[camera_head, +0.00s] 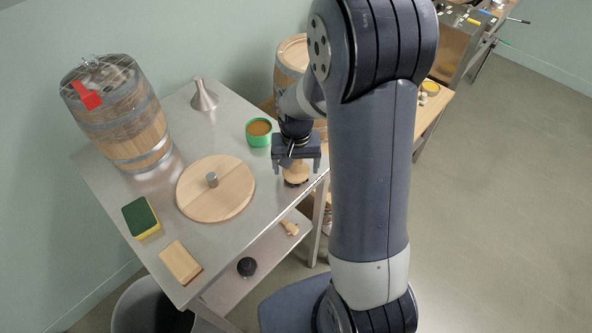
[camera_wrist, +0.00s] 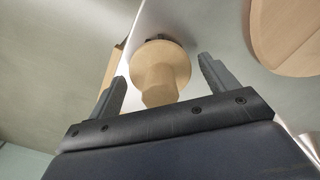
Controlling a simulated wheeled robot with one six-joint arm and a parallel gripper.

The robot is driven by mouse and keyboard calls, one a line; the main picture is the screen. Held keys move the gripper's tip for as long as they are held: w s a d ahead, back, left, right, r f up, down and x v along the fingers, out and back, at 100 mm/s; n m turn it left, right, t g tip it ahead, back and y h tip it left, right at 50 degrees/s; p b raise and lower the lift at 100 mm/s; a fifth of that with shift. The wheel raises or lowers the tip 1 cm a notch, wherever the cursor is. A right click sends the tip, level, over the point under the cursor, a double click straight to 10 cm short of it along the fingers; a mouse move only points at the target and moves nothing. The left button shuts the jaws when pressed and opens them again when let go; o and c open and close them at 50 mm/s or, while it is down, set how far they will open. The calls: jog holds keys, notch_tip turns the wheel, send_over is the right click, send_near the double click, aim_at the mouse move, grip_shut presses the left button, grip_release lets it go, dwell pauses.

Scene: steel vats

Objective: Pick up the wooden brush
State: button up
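The wooden brush (camera_head: 296,175) has a round pale wooden body with a knob handle and a dark edge beneath. It stands near the right edge of the steel table. My gripper (camera_head: 297,169) is just above it and partly hides it. In the wrist view the brush (camera_wrist: 160,72) shows between the two fingers of my gripper (camera_wrist: 162,85), its knob pointing toward the palm. The fingers are spread, with a visible gap on each side of the brush. The gripper is open and empty.
On the steel table (camera_head: 160,205) are a round wooden lid (camera_head: 232,190), a green tub (camera_head: 258,132), a funnel (camera_head: 203,96), a barrel (camera_head: 120,115), a sponge (camera_head: 140,217) and a wooden block (camera_head: 180,262). The green tub stands close behind my gripper.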

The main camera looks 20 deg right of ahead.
jog(key=c, duration=0.9)
jog(key=shift+c, duration=0.2)
notch_tip(320, 180, up, 10)
jog(key=shift+r+b, duration=0.1)
jog(key=shift+b, duration=0.45)
jog(key=o, duration=0.4)
jog(key=shift+c, duration=1.4)
